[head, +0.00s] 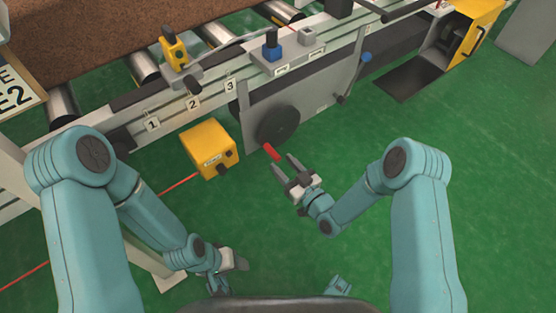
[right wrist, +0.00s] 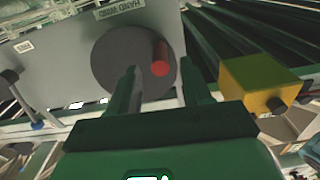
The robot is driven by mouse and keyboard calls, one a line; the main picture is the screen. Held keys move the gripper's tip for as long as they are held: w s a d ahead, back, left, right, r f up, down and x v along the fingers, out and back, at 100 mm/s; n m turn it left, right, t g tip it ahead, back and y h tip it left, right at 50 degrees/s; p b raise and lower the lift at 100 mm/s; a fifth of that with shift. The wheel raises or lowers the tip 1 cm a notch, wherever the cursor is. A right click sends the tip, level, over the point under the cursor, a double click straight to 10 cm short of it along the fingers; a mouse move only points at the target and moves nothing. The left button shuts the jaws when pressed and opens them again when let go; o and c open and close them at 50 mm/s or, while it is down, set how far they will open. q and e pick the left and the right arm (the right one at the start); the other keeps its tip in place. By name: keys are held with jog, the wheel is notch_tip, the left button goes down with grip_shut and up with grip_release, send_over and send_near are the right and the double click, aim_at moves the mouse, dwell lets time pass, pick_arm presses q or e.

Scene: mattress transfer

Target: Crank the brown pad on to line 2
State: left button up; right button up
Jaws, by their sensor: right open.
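The brown pad (head: 110,38) lies on the metal rollers at the upper left of the head view. Number plates 1 (head: 153,124), 2 (head: 193,103) and 3 (head: 230,85) are on the rail in front of it. A dark crank wheel (head: 278,127) with a red handle (head: 271,152) is on the grey side panel. My right gripper (head: 282,164) is open and empty just short of the handle. In the right wrist view the red handle (right wrist: 160,60) shows between the two fingers, nearer the right one. My left gripper (head: 240,262) is low, away from the crank; its jaws are unclear.
A yellow box (head: 209,149) stands left of the crank wheel. A yellow-topped clamp (head: 174,50) and a blue knob (head: 271,45) sit on the rail. A yellow machine (head: 470,30) with a dark mat (head: 410,78) is at the upper right. The green floor (head: 380,125) is mostly clear.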

aim_at(278, 160)
jog(key=shift+x, duration=1.7)
grip_shut()
jog(key=shift+a, duration=0.1)
jog(key=shift+s, duration=0.1)
